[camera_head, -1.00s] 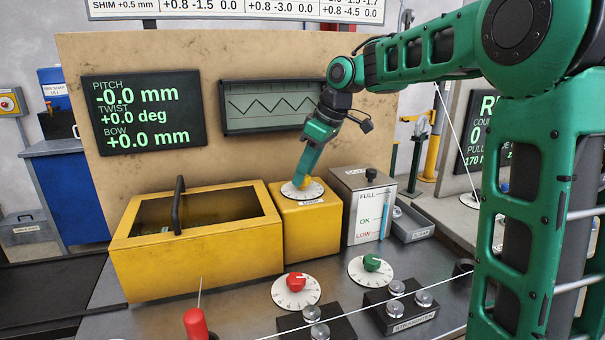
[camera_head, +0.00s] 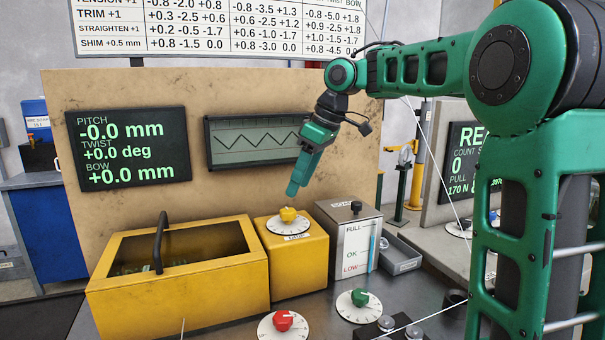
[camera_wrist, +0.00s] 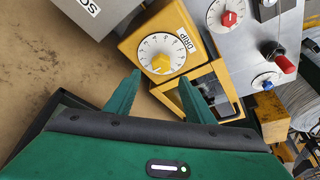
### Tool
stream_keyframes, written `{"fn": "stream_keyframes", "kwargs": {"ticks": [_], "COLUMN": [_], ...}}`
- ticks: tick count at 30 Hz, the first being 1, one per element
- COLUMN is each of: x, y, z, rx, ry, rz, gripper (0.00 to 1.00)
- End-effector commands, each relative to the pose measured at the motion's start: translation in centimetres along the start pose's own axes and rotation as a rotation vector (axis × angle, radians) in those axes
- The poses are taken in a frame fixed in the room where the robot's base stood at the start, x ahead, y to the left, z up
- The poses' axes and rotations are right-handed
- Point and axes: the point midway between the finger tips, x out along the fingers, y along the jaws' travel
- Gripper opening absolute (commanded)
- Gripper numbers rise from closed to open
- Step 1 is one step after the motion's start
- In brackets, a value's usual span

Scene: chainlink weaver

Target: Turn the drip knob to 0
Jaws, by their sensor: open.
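The drip knob (camera_head: 288,214) is a small yellow knob on a white numbered dial, on top of a yellow box (camera_head: 300,268) with a label on its front edge. In the wrist view the yellow knob (camera_wrist: 160,63) shows beyond my fingertips, with the label "DRIP" beside its dial. Its exact setting is too small to read. My gripper (camera_head: 292,190) is above the knob and apart from it. In the wrist view its two green fingers (camera_wrist: 160,78) are spread with nothing between them.
A yellow bin (camera_head: 180,290) with a black handle stands left of the box. A grey level-gauge box (camera_head: 352,238) stands right. A red knob (camera_head: 283,320) and a green knob (camera_head: 360,297) sit in front. A panel with screens rises behind.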

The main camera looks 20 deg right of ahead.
Motion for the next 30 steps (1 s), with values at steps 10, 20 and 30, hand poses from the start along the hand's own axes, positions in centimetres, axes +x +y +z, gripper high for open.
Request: {"fn": "stream_keyframes", "kwargs": {"ticks": [10,20,30], "x": [-2.9,-3.1,-3.1], "y": [0.1,0.0,0.0], "z": [0.0,0.0,0.0], "rx": [0.001,0.0,0.0], "ry": [-0.001,-0.001,-0.001], "rz": [0.0,0.0,0.0], "gripper": [0.49,0.49,0.49]}}
